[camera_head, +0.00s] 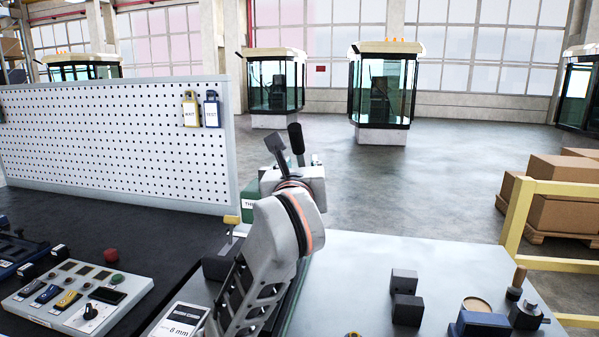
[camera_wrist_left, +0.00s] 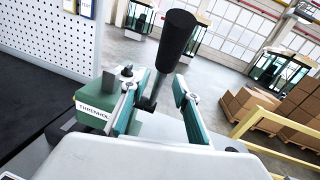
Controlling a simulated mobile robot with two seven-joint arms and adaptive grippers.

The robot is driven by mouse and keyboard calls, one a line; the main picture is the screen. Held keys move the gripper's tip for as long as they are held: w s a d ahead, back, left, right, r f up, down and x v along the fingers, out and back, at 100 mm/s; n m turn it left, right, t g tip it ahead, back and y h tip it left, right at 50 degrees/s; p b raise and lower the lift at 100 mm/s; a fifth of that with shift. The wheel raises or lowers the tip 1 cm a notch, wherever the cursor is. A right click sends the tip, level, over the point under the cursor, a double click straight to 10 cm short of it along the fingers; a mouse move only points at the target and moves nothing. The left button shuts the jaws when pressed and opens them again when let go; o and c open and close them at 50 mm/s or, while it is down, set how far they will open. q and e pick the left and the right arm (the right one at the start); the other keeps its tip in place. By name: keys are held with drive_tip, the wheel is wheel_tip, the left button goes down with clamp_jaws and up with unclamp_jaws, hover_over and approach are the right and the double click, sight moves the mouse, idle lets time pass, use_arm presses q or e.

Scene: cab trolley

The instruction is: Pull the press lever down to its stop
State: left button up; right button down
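The press lever has a black grip (camera_head: 296,138) that stands up, tilted, at the centre of the head view. In the left wrist view the black grip (camera_wrist_left: 177,38) rises above my fingers on a thin dark rod. My left gripper (camera_head: 296,157) is at the lever. In the wrist view its two fingers (camera_wrist_left: 157,88) are apart, one on each side of the rod, with a gap visible on the right. The green press body (camera_wrist_left: 92,107), with a white name label, is partly hidden behind my gripper. My right gripper is not in view.
A white pegboard (camera_head: 110,140) stands behind the bench at left. A control box (camera_head: 75,295) with buttons and switches lies at left. Dark blocks (camera_head: 405,297) and a blue fixture (camera_head: 480,324) sit on the grey bench at right. A yellow rail (camera_head: 518,215) stands beyond.

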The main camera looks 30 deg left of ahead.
use_arm(q)
drive_tip(key=shift+x, duration=1.25)
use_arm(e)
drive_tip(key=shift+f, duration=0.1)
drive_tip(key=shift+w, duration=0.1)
use_arm(q)
clamp_jaws()
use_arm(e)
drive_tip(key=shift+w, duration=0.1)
